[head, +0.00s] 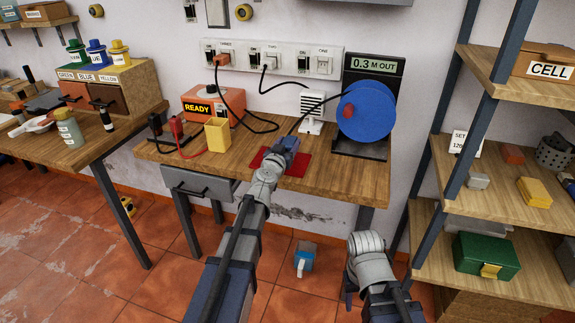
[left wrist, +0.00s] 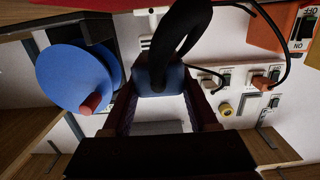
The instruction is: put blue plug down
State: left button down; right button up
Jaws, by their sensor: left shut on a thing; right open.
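My left gripper (head: 288,150) is shut on the blue plug, over the red mat (head: 298,168) on the workbench. In the left wrist view the blue plug (left wrist: 158,79) sits between the fingers, with its black cable curving up from it. In the head view the gripper mostly hides the plug, and I cannot tell whether it touches the mat. The blue cable reel (head: 366,112) stands to the right, under a display reading 0.3 M OUT. My right gripper (head: 350,288) is low at the front, open, apart from the bench, its fingers barely visible.
A wall socket strip (head: 290,60) holds an orange plug and a white plug. An orange READY box (head: 208,104), a yellow cup (head: 217,134) and a white vented block (head: 311,108) stand near the mat. Shelves (head: 500,175) are at right. The bench's front right is clear.

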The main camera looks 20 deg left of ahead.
pick_arm(q)
jog(key=shift+f+b, duration=1.9)
jog(key=shift+f, duration=0.45)
jog(key=shift+f, duration=0.15)
jog(key=shift+c, duration=0.9)
grip_release()
jog(key=shift+s+r, duration=0.15)
jog(key=shift+r, duration=0.05)
jog(key=s, duration=1.1)
jog(key=shift+s+a+r+p, duration=0.2)
jog(key=shift+s+r+p, duration=0.05)
jog(key=shift+s+p, duration=0.1)
